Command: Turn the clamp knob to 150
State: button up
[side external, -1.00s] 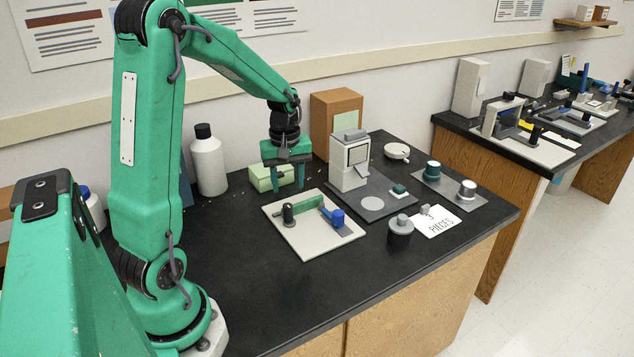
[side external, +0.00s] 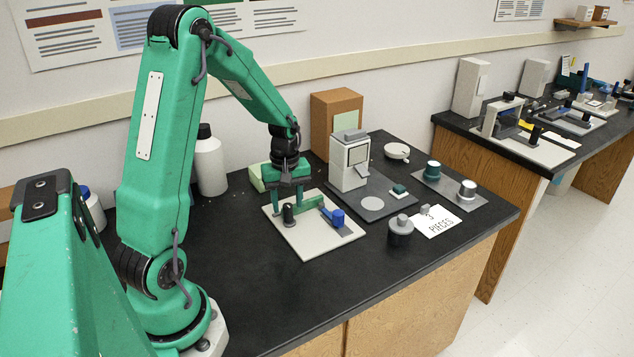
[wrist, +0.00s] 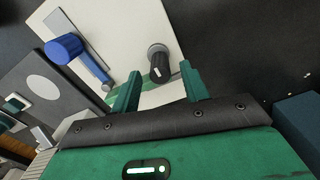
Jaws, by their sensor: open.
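A pale plate (side external: 322,241) lies on the black bench top. It carries a dark knob (side external: 288,215), a green bar (side external: 306,206) and a blue lever with a round blue end (side external: 337,217). I take the dark upright knob as the clamp knob. It also shows in the wrist view (wrist: 159,66) with a pale line on its top; I cannot read any scale. My gripper (side external: 285,203) is open and points down above the knob's side of the plate. In the wrist view the knob appears between the fingertips (wrist: 160,75), slightly beyond them. I see no contact.
A grey and white device (side external: 349,163) on a dark base stands right of the plate. A green box (side external: 256,178) and a white bottle (side external: 210,162) stand behind my gripper. A dark weight (side external: 400,231) and a card (side external: 437,221) lie right. The front bench is clear.

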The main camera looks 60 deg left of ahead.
aim_at(289, 215)
jog(key=shift+f, duration=1.15)
grip_shut()
jog(key=shift+m, duration=1.6)
grip_release()
